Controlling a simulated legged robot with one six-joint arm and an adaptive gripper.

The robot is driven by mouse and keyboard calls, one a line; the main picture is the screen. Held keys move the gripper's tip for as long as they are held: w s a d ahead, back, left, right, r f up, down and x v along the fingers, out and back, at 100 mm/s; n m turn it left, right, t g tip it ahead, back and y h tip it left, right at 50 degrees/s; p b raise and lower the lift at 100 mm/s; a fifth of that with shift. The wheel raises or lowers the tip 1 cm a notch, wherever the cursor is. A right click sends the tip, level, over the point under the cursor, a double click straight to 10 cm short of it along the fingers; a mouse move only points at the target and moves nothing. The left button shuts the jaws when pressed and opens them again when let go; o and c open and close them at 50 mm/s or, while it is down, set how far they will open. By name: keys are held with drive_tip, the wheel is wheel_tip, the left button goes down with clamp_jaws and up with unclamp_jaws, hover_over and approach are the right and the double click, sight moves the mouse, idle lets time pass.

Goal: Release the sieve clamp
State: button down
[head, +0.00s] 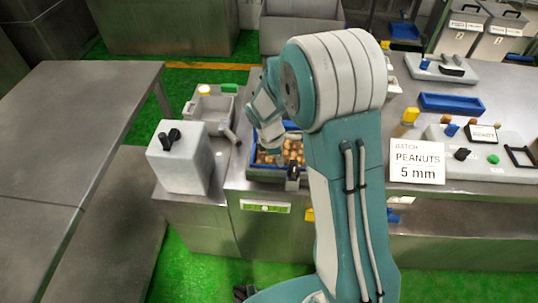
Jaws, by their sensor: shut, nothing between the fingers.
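My teal and white arm rises in front and bends down at the left, with my gripper (275,150) over a blue-edged tray (262,176) of brown nuts. The gripper is small here and partly lost against the tray. It is shut and empty. A small black and grey part (292,176) stands at the tray's front edge, close to the gripper; I cannot tell whether they touch. I cannot make out for certain which part is the sieve clamp. A grey lever (229,134) lies left of the tray, apart from my gripper.
A grey block with a black knob (183,160) stands at the left. A sign reading PEANUTS 5 mm (417,163) stands right of my arm. A blue tray (452,103) and a panel of knobs (485,152) lie farther right. The left steel table (70,130) is bare.

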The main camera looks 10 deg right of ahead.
drive_tip(key=shift+s+d, duration=0.1)
drive_tip(key=shift+d, duration=0.35)
